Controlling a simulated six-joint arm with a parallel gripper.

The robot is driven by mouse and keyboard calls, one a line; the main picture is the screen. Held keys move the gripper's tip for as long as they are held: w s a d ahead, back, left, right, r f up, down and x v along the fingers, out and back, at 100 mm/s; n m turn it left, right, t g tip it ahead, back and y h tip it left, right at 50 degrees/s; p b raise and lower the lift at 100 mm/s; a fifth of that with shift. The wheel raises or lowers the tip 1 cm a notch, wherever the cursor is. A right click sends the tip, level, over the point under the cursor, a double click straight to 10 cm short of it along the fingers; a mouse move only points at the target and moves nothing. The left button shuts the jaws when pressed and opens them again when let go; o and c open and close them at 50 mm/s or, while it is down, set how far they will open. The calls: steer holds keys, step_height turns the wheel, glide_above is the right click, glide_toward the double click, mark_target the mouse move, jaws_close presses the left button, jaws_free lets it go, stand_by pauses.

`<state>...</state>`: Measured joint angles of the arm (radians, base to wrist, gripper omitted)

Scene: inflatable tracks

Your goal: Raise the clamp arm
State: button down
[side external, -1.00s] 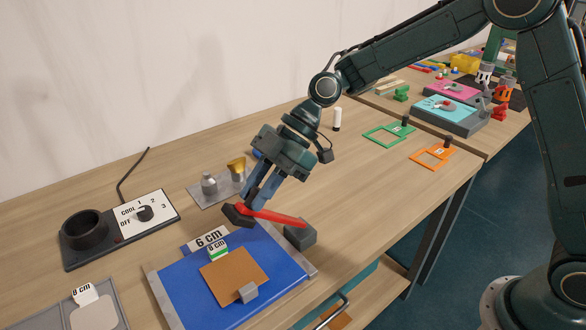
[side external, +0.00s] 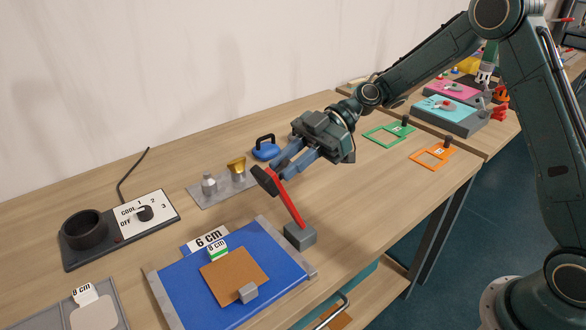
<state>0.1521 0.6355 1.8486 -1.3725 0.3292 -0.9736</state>
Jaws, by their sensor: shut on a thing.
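The red clamp arm (side external: 287,202) rises steeply from a grey block (side external: 300,235) at the right edge of the blue board (side external: 228,293), leaning up and to the left. My gripper (side external: 273,172) is shut on the arm's upper end, close to its dark tip (side external: 263,181). Part of that end is hidden by the fingers. The blue board lies flat with a brown square sheet (side external: 232,274) and a small grey block (side external: 248,293) on it. A "6 cm" label (side external: 208,239) stands at its back edge.
A black dial unit (side external: 120,226) with a round cup stands at the left. Green (side external: 388,133) and orange (side external: 433,155) frames lie to the right. The table's front edge is near the clamp.

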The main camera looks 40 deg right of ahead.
steer(key=c, duration=1.2)
jaws_free()
steer(key=shift+c, duration=0.2)
steer(key=shift+a, duration=0.2)
